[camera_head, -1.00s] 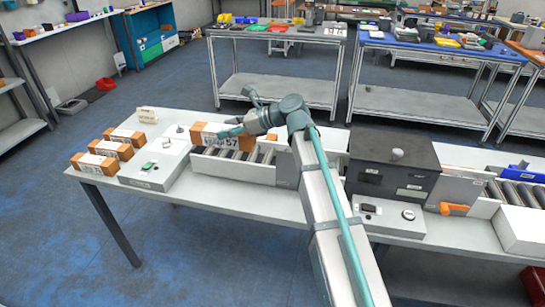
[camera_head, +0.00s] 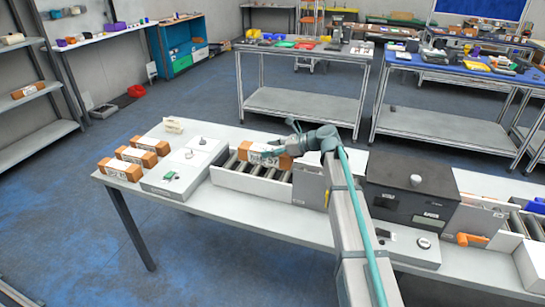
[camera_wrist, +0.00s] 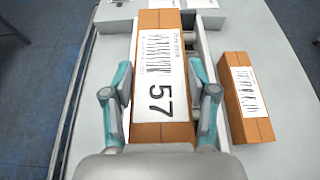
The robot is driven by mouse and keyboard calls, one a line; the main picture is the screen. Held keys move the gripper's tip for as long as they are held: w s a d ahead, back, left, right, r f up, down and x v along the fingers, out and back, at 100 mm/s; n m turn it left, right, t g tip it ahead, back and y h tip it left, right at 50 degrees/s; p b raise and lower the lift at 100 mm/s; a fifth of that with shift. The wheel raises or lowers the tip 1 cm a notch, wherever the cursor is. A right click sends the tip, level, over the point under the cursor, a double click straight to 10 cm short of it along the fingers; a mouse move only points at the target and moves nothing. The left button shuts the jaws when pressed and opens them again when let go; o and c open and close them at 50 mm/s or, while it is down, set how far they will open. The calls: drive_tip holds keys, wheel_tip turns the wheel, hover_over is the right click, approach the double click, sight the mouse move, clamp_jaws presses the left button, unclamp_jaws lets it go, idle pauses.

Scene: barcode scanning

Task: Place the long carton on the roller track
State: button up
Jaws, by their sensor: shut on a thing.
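The long carton (camera_head: 258,158) is orange-brown with a white label. In the wrist view the carton (camera_wrist: 148,105) shows a barcode and the number 57. My gripper (camera_wrist: 160,85) has a teal finger against each long side of it. In the head view my gripper (camera_head: 283,151) holds the carton over the right part of the roller track (camera_head: 248,187). The carton lies lengthwise between the track's pale side walls in the wrist view. I cannot tell whether its underside touches the rollers, as the carton hides them there.
Several similar cartons (camera_head: 122,171) stand at the table's left end. A dark grey machine (camera_head: 412,185) stands to the right. One carton (camera_wrist: 245,98) lies beside the track in the wrist view.

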drive_tip(key=shift+w+d+f, duration=0.2)
drive_tip(key=shift+w+f, duration=0.55)
drive_tip(key=shift+f, duration=0.1)
drive_tip(key=shift+f+p, duration=0.55)
drive_tip(key=shift+f, duration=1.15)
drive_tip(key=shift+f, duration=0.1)
drive_tip(key=o, duration=1.6)
drive_tip(key=b+v, duration=0.1)
drive_tip(key=v, duration=1.1)
drive_tip(key=shift+d+b, duration=0.1)
drive_tip(key=shift+b, duration=0.3)
